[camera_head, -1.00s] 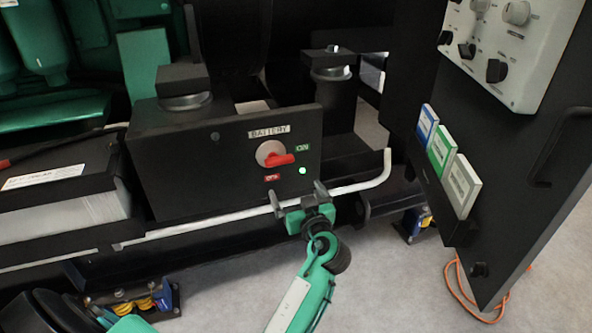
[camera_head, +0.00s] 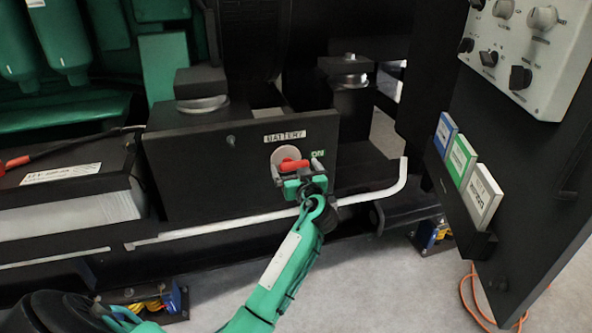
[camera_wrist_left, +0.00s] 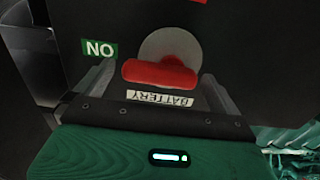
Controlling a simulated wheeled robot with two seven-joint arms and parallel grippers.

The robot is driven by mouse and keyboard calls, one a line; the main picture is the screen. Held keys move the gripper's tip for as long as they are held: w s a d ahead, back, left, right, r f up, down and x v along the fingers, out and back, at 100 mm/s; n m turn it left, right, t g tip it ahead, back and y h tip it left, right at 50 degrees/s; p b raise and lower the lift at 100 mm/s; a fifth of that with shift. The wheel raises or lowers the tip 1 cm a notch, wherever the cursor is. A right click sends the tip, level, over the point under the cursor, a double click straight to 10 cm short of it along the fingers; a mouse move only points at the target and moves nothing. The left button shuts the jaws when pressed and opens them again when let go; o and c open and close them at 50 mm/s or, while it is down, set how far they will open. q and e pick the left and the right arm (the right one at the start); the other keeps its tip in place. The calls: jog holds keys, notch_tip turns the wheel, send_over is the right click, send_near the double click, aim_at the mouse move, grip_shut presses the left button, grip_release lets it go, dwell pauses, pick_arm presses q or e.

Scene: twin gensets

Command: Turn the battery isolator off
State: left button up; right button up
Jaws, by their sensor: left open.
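The battery isolator has a red handle (camera_head: 292,165) on a pale round plate, on a black panel (camera_head: 200,170) with a BATTERY label (camera_head: 285,137). The handle lies roughly level, pointing to the green ON label (camera_head: 317,154). My left gripper (camera_head: 297,172) is open at the isolator, hiding the lower part of its plate and the OFF label. In the left wrist view the handle (camera_wrist_left: 158,74) lies between the open fingers (camera_wrist_left: 157,82), one near each end; I cannot tell whether they touch it. The wrist view is upside down. My right gripper is not in view.
A bent pale rail (camera_head: 370,190) runs below the panel. A black battery (camera_head: 60,185) stands at left. At right, an open black door (camera_head: 520,170) carries a grey control panel (camera_head: 540,50) and several booklets (camera_head: 462,160). An orange cable (camera_head: 475,305) lies on the floor.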

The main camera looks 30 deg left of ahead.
pick_arm(q)
jog(key=c, duration=0.9)
jog(key=shift+c, duration=0.2)
